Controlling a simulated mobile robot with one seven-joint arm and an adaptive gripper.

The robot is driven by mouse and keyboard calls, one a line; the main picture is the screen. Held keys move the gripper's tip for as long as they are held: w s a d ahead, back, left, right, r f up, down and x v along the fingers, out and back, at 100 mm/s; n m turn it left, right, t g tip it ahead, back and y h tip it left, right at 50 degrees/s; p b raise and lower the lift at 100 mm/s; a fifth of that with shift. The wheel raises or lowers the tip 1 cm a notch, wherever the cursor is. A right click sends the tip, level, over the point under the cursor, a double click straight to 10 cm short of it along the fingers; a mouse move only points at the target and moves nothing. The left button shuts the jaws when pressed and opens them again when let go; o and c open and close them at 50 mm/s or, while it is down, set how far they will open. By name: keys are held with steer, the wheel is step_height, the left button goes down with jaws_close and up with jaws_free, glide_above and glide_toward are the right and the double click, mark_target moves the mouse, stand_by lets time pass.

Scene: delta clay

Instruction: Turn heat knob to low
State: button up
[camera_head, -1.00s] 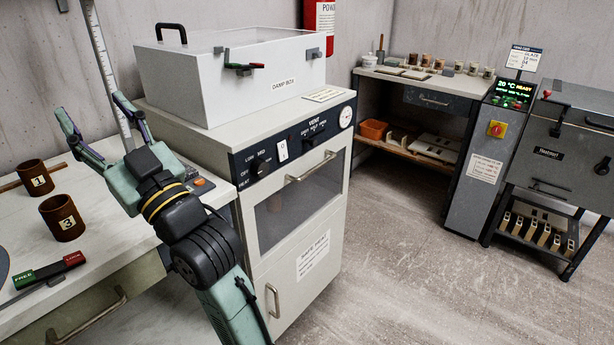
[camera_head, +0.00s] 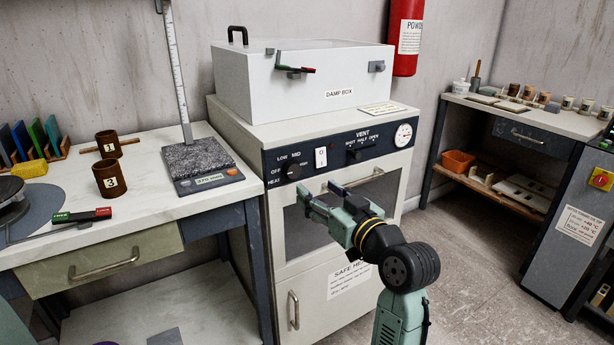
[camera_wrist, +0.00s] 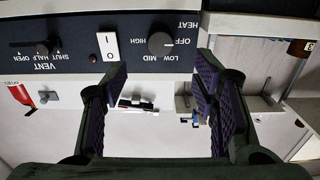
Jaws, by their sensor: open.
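In the wrist view, which is upside down, the heat knob (camera_wrist: 160,43) shows beyond and between my fingertips. My gripper (camera_head: 320,190) is open and empty, in front of the cabinet, a little below and right of the knob. My gripper (camera_wrist: 161,68) shows its two purple-padded fingers spread wide, apart from the knob.
A white rocker switch (camera_head: 321,157) sits right of the knob, then the vent knob (camera_head: 354,155). A door handle (camera_head: 357,181) sticks out below the panel. The damp box (camera_head: 300,85) stands on top. A worktable (camera_head: 160,195) with brown cups stands at left.

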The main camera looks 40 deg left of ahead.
mark_target(295, 172)
steer(key=p+x, duration=0.1)
steer(key=x, duration=0.8)
steer(key=shift+w+a, duration=0.1)
steer(key=shift+a, duration=0.2)
steer(key=c, duration=1.2)
steer(key=shift+p, duration=0.3)
